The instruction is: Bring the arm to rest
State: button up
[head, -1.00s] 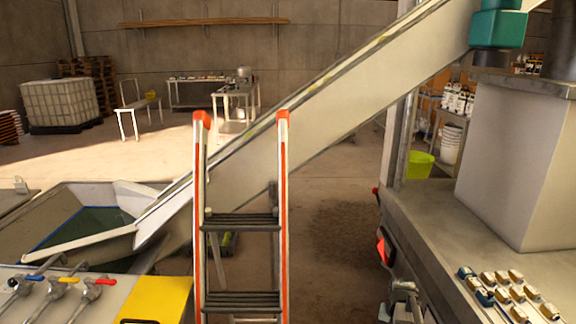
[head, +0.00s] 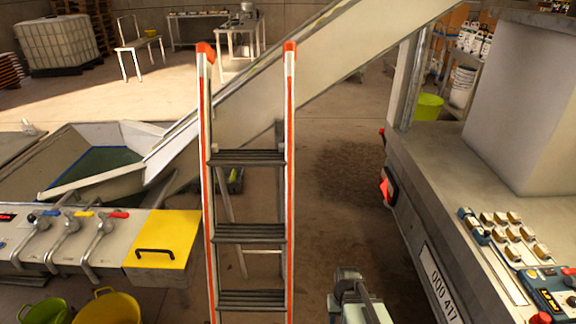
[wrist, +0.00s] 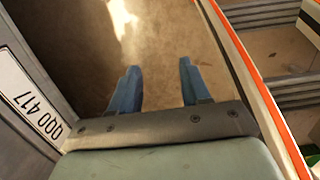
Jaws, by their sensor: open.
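My gripper (wrist: 158,66) is open and empty in the wrist view. Its two blue fingers stand apart with bare floor between and beyond them. Part of my arm (head: 350,290) shows at the bottom of the head view, in the gap between the ladder (head: 290,180) and the trailer (head: 425,190). In the wrist view, the trailer side with a number plate (wrist: 30,102) lies left of the fingers, and the ladder rail (wrist: 250,80) lies right. The fingers appear apart from both.
A yellow lid (head: 163,232) and a row of valve levers (head: 70,230) are at left, with buckets (head: 108,308) below. A conveyor (head: 270,90) slopes up behind the ladder. A control panel (head: 550,290) is on the trailer at right.

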jog(key=s+f+g, duration=0.2)
jog(key=s+f, duration=0.5)
jog(key=s, duration=0.5)
jog(key=s+f+g, duration=0.3)
jog(key=s+f, duration=0.5)
jog(key=s, duration=0.5)
jog(key=shift+s+f+g, duration=0.3)
